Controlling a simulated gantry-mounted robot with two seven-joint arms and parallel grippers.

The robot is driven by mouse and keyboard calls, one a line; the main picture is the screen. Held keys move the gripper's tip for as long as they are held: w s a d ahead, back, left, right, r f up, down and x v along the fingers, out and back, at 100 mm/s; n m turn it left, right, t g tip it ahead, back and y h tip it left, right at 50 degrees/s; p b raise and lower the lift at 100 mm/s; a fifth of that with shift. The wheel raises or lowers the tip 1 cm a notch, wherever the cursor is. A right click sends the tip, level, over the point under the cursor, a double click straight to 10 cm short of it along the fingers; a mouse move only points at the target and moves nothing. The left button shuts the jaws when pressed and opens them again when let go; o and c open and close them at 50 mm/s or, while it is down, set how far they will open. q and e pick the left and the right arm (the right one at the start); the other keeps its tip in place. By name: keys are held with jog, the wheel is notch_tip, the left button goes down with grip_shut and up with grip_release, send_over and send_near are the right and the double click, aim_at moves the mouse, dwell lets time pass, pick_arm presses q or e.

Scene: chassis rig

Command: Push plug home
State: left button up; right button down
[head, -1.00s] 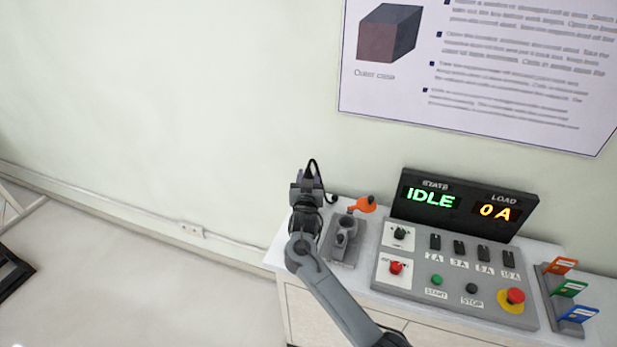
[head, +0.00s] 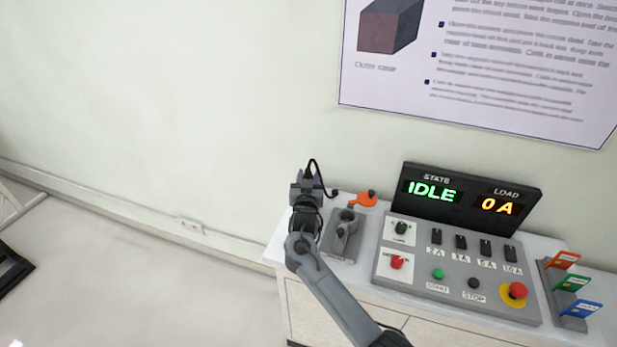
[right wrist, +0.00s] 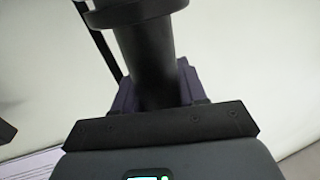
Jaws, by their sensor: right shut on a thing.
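My right gripper (head: 307,178) is raised over the back left corner of the bench. It is shut on a black cylindrical plug (right wrist: 148,48), which fills the right wrist view between the purple-grey fingers. A thin black cable loops from the top of the gripper down to its right in the head view. The plug's far end is cut off in the wrist view. I cannot make out any socket for it, and the plug's contact with anything is hidden. My left gripper is not in view.
A grey holder (head: 333,244) and an orange piece (head: 360,199) stand right of my arm. Beyond are the control panel (head: 455,284), a display (head: 413,216) reading IDLE and 0 A, and a rack of coloured cards (head: 565,312). The wall left of the bench is clear.

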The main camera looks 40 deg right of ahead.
jog(key=shift+f, duration=0.3)
jog(key=c, duration=0.5)
grip_release()
jog(key=shift+c, duration=0.2)
jog(key=s+d+r+p, duration=0.3)
jog(key=s+d+r, duration=0.2)
jog(key=s+r, duration=0.5)
jog(key=shift+s+d+r, duration=0.15)
jog(key=shift+d+r, duration=0.05)
jog(key=shift+r, duration=0.3)
